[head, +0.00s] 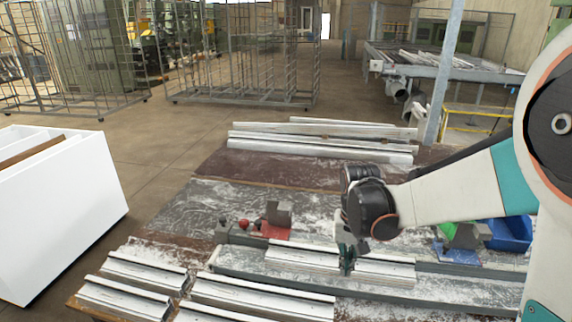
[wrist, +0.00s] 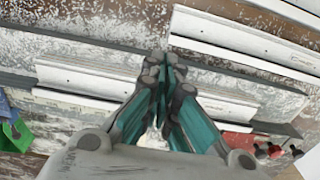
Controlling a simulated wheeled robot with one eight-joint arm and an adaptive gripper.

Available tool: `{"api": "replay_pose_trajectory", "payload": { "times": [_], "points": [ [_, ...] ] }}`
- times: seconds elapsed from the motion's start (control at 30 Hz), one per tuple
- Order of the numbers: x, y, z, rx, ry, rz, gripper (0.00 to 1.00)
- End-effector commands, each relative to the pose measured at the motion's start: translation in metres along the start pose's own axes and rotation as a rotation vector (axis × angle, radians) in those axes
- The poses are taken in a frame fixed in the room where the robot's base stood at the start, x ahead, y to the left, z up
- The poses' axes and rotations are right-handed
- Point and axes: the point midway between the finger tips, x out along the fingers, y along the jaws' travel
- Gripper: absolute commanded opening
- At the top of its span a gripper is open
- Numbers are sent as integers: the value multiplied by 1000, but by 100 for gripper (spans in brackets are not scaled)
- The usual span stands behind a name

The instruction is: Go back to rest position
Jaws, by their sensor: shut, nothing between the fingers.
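My gripper (head: 347,262) is shut and empty. In the head view it points down over the fixture rail on the bench, close to two short white profiles lying end to end: a left one (head: 300,256) and a right one (head: 385,270). In the wrist view my gripper (wrist: 165,58) has its fingertips together, between the two profile pieces (wrist: 85,75). A clamp with a red base (head: 275,229) stands left of my gripper. A second clamp with a blue base (head: 460,250) stands to the right. I cannot tell whether the fingertips touch the rail.
Several white profiles (head: 262,296) lie along the front of the bench, and more (head: 320,148) lie at its back. A blue bin (head: 510,233) is at the right. A white cabinet (head: 60,215) stands at the left. The grey bench top (head: 215,205) is clear behind the clamps.

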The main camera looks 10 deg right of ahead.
Motion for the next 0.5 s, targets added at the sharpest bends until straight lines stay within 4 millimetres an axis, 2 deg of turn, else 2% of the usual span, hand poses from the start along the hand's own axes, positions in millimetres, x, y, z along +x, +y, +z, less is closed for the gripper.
{"api": "replay_pose_trajectory", "payload": {
  "times": [0.17, 0.5],
  "points": [
    [-22, 3, 17, -31, 59, -17, 0],
    [-69, 15, 66, -127, 247, -58, 0]
  ]
}}
